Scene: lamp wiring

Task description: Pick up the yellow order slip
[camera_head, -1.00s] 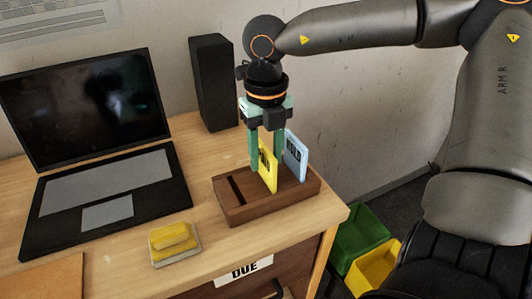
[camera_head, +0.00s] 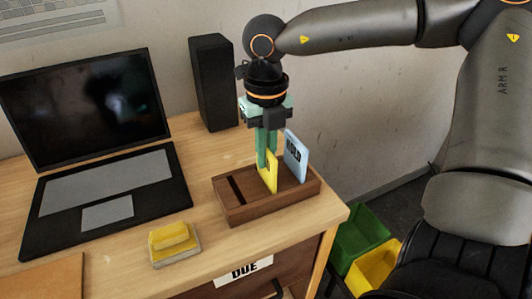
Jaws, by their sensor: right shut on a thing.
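The yellow order slip (camera_head: 269,175) stands upright in a slot of the brown wooden holder (camera_head: 236,213) on the desk. My right gripper (camera_head: 266,160) comes down from above with its green fingers shut on the slip's upper part. The fingers hide part of the slip's face and its printed word. A light blue slip (camera_head: 296,155) stands in the slot to the right, close beside the gripper. The holder's left slot is empty. My left gripper is not in view.
A laptop (camera_head: 95,145) and a black speaker (camera_head: 213,83) stand behind and left. Green (camera_head: 360,232) and yellow (camera_head: 376,266) bins stand below the desk's right edge.

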